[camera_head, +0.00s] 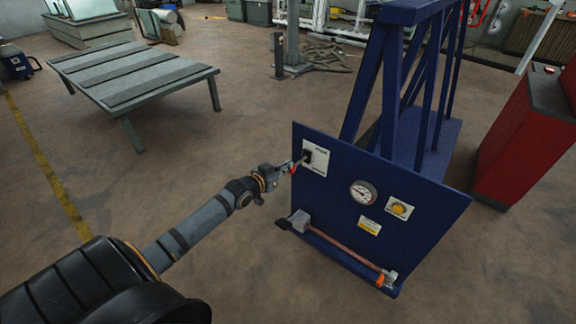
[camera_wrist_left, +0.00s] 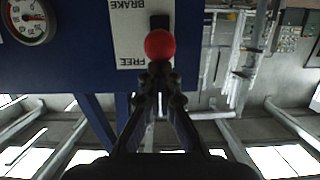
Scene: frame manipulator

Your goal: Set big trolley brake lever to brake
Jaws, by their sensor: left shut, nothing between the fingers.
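The brake lever has a red ball knob (camera_wrist_left: 160,44) and sits on a white plate (camera_head: 315,160) at the upper left of the trolley's blue panel (camera_head: 335,205). In the left wrist view, which is upside down, the plate (camera_wrist_left: 127,35) reads BRAKE at the top and FREE at the bottom. A black slot shows behind the knob. My left gripper (camera_head: 288,168) reaches the lever from the left, and its closed tips (camera_wrist_left: 160,72) are right at the knob with nothing between them. I cannot tell whether they touch it. The lever's exact setting is unclear. My right gripper is out of view.
The panel carries a gauge (camera_head: 363,192), a yellow-marked plate (camera_head: 399,208) and a copper-coloured bar (camera_head: 345,248) low down. A red cabinet (camera_head: 525,140) stands to the right. A low slatted table (camera_head: 130,75) stands at the back left. The floor left of the panel is clear.

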